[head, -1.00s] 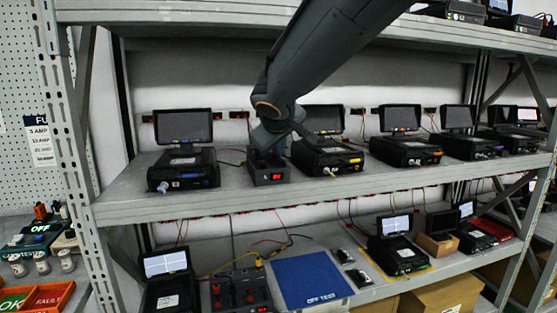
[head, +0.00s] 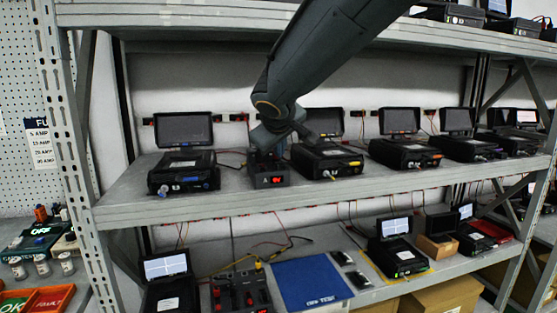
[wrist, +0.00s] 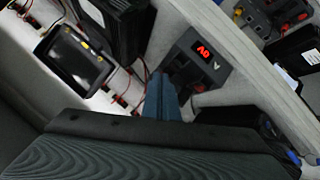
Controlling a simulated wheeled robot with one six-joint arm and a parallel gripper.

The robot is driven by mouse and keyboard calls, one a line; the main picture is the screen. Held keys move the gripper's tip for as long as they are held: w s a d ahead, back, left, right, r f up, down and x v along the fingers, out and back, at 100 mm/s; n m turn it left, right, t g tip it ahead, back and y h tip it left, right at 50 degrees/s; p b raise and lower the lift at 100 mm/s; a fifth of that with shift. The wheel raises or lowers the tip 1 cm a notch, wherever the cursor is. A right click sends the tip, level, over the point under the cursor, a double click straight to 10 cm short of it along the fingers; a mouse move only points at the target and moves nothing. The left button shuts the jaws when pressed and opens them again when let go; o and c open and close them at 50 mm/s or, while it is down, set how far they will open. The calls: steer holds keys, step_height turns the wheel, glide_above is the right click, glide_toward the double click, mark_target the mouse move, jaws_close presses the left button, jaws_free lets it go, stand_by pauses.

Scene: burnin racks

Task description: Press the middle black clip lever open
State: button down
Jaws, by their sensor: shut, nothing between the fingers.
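A small dark clip block (head: 270,181) with a red lit display stands on the middle shelf, between two black units with screens. My gripper (head: 266,150) is over its rear part, pointing down, and hides most of its top. In the wrist view the block (wrist: 216,64) is right of my shut, empty gripper (wrist: 160,97). Dark clip levers (wrist: 186,73) show beside the fingertips, partly in shadow. I cannot tell which lever is the middle one, or whether the fingers touch one.
A black unit (head: 183,172) stands left of the block and another (head: 325,160) close on its right. Thin wires run along the back. The bare front strip of the middle shelf (head: 240,202) is clear. The upper shelf (head: 200,14) is above, near my arm.

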mark_target(280, 163)
steer(key=shift+r, duration=0.25)
steer(key=shift+s+r+p, duration=0.2)
steer(key=shift+r+p, duration=0.8)
steer(key=shift+r, duration=0.25)
steer(key=shift+s+r+p, duration=0.15)
steer(key=shift+r+p, duration=0.8)
steer(key=shift+r, duration=0.3)
steer(key=s+d+f+m+g, duration=0.3)
steer(key=s+d+f+g, duration=0.1)
steer(key=s+d+f, duration=0.7)
steer(key=s+d+f+m+g, duration=0.3)
steer(key=s+d+f, duration=0.45)
steer(key=f, duration=0.55)
steer(key=s+f+m+g, duration=0.1)
steer(key=s+f, duration=0.2)
steer(key=s, duration=0.3)
steer(key=s+d+f+m+g, duration=0.1)
steer(key=s+f, duration=0.2)
steer(key=s, duration=0.3)
steer(key=shift+s+d+g, duration=0.25)
steer(key=shift+s+g, duration=0.05)
steer(key=shift+s, duration=0.05)
